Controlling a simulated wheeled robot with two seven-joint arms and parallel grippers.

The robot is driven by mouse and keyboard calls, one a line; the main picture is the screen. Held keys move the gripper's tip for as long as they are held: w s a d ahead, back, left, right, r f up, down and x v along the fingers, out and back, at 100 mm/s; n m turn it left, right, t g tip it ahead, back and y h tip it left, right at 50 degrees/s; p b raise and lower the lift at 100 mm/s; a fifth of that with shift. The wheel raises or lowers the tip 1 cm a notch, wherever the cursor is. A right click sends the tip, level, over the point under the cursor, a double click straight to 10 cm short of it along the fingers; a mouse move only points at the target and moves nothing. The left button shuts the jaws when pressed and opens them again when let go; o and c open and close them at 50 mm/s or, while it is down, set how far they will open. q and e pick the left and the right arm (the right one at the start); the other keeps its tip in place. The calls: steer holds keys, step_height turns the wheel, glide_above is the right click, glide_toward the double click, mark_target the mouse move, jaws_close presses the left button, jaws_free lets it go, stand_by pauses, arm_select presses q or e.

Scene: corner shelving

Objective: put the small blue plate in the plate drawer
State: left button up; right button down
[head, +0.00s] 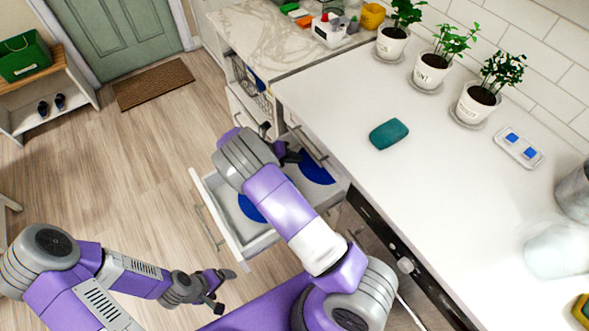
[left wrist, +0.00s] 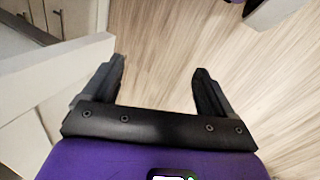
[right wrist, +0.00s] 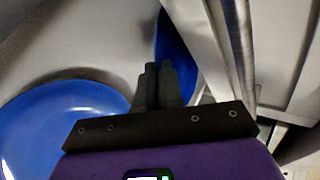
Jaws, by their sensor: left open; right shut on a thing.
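The open white plate drawer (head: 229,243) is pulled out below the counter. A blue plate (head: 252,208) lies in it, partly behind my right arm; it fills the lower left of the right wrist view (right wrist: 60,125). My right gripper (head: 291,157) is over the drawer's far part, its fingers nearly together. A second blue plate (head: 318,170) is beside it, and shows as a narrow strip behind the fingertips (right wrist: 174,55). I take this as the small plate in its grip; the contact is hidden. My left gripper (head: 222,290) is open and empty over the floor, outside the drawer front.
The white counter (head: 420,180) runs along the right, with a teal sponge-like block (head: 389,133) and potted plants (head: 480,100). A rack (head: 250,85) stands open beyond the drawer. The wooden floor (head: 150,150) at left is clear.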

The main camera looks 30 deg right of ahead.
step_height(320, 180, down, 6)
steer(key=shift+f+b, duration=0.1)
steer(key=shift+b, duration=1.15)
steer(key=shift+w+d+f, duration=0.1)
steer(key=shift+d+f, duration=0.05)
steer(key=c, duration=1.3)
jaws_free()
